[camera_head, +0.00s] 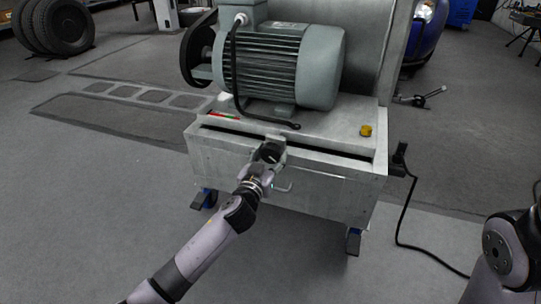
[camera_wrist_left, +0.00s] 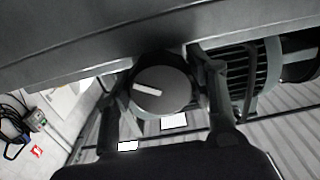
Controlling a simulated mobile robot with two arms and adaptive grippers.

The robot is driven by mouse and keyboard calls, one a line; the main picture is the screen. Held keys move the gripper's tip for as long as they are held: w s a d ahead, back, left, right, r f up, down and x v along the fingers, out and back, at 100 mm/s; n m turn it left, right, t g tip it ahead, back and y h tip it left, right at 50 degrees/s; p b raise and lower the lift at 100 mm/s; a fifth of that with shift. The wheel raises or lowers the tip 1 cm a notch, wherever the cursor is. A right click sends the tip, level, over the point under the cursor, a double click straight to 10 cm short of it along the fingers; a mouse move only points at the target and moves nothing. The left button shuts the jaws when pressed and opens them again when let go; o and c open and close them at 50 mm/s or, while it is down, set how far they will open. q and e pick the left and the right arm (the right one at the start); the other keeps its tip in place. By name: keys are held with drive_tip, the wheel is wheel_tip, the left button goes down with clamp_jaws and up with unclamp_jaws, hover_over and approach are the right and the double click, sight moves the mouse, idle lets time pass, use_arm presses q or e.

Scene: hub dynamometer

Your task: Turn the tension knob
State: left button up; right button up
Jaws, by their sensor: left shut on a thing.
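The tension knob (camera_wrist_left: 170,101) is a dark round dial with a white pointer line, seen close up in the left wrist view. The line slants slightly, from upper left to lower right. My left gripper (camera_wrist_left: 158,84) has one finger on each side of the knob and is shut on it. In the head view the left gripper (camera_head: 270,153) is at the front of the grey machine cabinet (camera_head: 225,162), just below its top edge. There the knob is mostly hidden by the gripper. My right gripper is not in view.
A large grey-green motor (camera_head: 285,65) stands on the cabinet top, with a black cable. A yellow button (camera_head: 366,130) sits at the top right. A front handle (camera_head: 284,188) is right of my wrist. A black cable (camera_head: 402,225) lies on the floor at right.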

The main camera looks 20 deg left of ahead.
use_arm(q)
drive_tip(key=shift+c, duration=1)
